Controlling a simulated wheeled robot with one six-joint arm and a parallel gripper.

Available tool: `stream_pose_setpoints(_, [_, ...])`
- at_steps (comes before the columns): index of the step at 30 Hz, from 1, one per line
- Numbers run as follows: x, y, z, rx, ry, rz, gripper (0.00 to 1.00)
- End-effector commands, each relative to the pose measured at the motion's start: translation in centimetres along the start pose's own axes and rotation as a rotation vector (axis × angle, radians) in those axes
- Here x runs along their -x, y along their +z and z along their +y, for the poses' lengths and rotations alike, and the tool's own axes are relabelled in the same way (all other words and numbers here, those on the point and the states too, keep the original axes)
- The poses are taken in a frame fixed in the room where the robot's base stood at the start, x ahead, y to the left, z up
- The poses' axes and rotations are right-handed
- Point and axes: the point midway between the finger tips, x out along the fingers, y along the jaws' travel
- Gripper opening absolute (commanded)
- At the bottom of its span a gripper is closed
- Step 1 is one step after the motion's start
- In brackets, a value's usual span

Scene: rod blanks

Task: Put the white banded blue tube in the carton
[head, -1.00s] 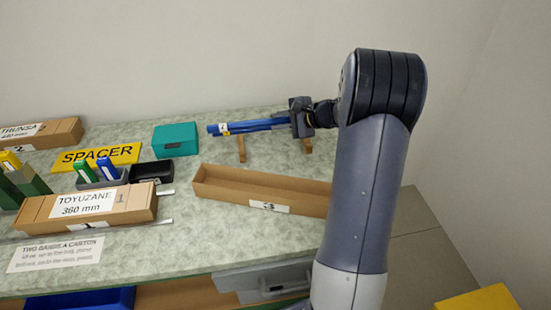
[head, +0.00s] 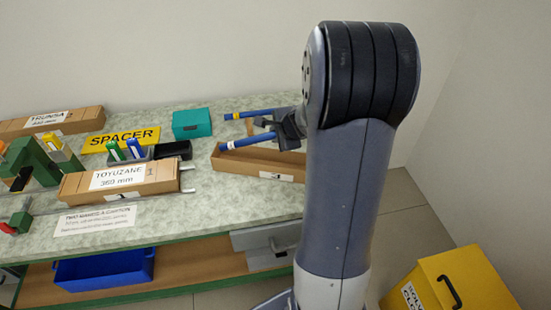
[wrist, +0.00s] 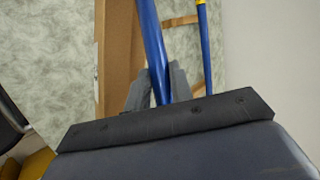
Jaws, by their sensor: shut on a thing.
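My gripper (head: 290,130) is shut on a blue tube (head: 256,140), gripped toward its right end in the head view. A pale band that looks white shows near its left end. The held tube (wrist: 152,42) also runs up between the fingers in the wrist view. A second blue tube (head: 268,113), with a yellow band, lies behind on wooden rests (head: 250,128). It shows at the right in the wrist view (wrist: 207,50). The open cardboard carton (head: 228,165) is below the held tube, which is above it and not inside. My arm hides the carton's right end.
Left of the open carton lies a closed carton marked TOYUZANE (head: 75,186), with metal rods beneath. Behind are a black tray (head: 180,150), a teal box (head: 192,124) and a yellow SPACER sign (head: 120,139). A yellow bin (head: 455,285) stands on the floor at right.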

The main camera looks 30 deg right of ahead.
Motion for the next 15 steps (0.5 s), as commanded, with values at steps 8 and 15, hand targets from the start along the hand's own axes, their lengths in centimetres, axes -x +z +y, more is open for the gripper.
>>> stream_pose_setpoints(8, [-2.7, -0.4, 2.5, -0.001, 0.001, -0.001, 0.00])
stream_pose_setpoints(15, [-4.3, -0.7, 3.9, 0.000, -0.001, 0.000, 0.00])
